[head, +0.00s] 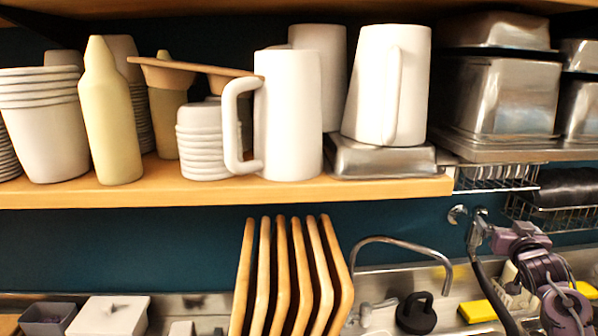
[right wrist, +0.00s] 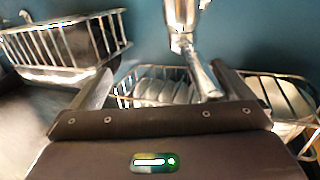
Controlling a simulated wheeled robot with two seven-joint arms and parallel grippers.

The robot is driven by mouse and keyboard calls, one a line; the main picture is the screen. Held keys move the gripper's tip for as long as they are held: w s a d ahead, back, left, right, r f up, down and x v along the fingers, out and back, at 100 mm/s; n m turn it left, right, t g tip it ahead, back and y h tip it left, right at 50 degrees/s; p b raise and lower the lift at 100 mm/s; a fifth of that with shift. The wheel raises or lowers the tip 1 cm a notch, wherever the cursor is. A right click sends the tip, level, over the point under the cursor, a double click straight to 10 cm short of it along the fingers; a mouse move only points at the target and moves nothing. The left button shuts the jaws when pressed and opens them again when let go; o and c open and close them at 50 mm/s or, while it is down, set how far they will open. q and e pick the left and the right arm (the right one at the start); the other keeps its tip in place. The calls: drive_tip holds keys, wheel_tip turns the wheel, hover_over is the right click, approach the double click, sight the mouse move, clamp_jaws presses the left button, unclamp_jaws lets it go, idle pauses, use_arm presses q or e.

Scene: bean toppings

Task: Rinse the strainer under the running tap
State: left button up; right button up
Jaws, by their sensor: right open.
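A curved metal tap (head: 405,243) arches over the sink area at the lower right of the head view. No water stream is visible. I cannot make out a strainer in either view. My right gripper (head: 510,237) is beside a hanging metal spray fitting (head: 476,236) with a dark hose. In the right wrist view my right gripper (right wrist: 163,76) has its fingers wide apart. A metal fitting with a lever (right wrist: 190,45) shows beyond and between them; I cannot tell whether it touches a finger. My left gripper is out of view.
A wooden shelf (head: 220,194) carries white jugs (head: 290,115), cups, bottles and metal containers above. Upright wooden boards (head: 296,275) stand left of the tap. A wire rack (head: 495,178) hangs on the wall. A black kettle-like object (head: 416,315) and a yellow block (head: 478,311) sit below.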

drive_tip(key=s+p, duration=0.3)
drive_tip(key=s, duration=0.6)
drive_tip(key=shift+s+r+p, duration=0.15)
drive_tip(key=shift+r+p, duration=0.15)
drive_tip(key=shift+p, duration=0.05)
drive_tip(key=shift+f, duration=0.15)
